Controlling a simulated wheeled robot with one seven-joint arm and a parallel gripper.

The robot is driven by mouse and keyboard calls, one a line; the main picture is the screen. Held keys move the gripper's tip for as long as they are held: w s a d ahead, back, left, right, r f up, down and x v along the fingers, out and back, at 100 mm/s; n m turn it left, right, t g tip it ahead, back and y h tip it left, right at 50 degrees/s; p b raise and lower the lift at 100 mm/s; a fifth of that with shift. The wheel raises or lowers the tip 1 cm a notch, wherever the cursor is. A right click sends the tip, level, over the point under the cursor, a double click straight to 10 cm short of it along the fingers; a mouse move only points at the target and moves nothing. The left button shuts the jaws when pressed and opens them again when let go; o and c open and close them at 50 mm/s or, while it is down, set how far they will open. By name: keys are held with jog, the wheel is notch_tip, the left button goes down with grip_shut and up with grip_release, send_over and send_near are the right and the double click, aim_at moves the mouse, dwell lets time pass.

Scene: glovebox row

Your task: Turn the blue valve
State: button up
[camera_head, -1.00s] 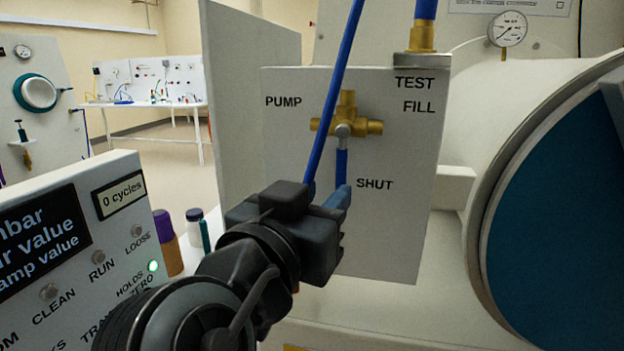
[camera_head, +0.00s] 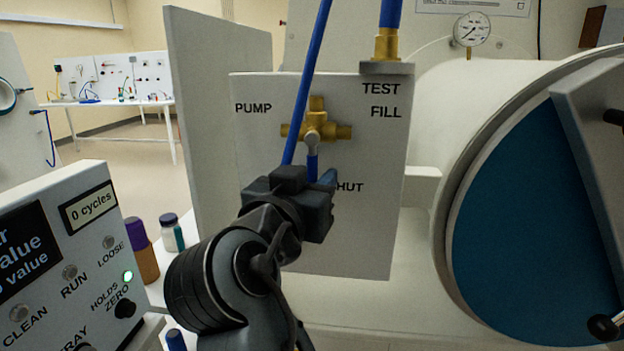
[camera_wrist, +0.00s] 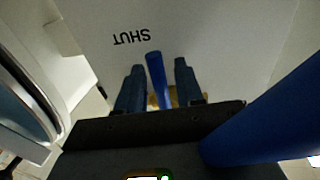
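The valve is a brass cross-shaped body (camera_head: 316,127) on a pale panel in the head view. Its blue lever (camera_head: 312,165) hangs straight down from the hub, toward the partly covered SHUT label. My gripper (camera_head: 322,180) is at the lever's lower end and hides part of it. In the wrist view, my gripper (camera_wrist: 160,72) is open, with one finger on each side of the blue lever (camera_wrist: 156,75). Gaps show between the lever and both fingers. The brass body is mostly hidden there.
A blue hose (camera_head: 308,80) runs down in front of the panel (camera_head: 365,225), close to my gripper, and looks thick in the wrist view (camera_wrist: 270,120). A control box (camera_head: 60,260) stands at left, with bottles (camera_head: 142,250) behind it. A round blue door (camera_head: 520,220) is at right.

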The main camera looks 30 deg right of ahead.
grip_shut()
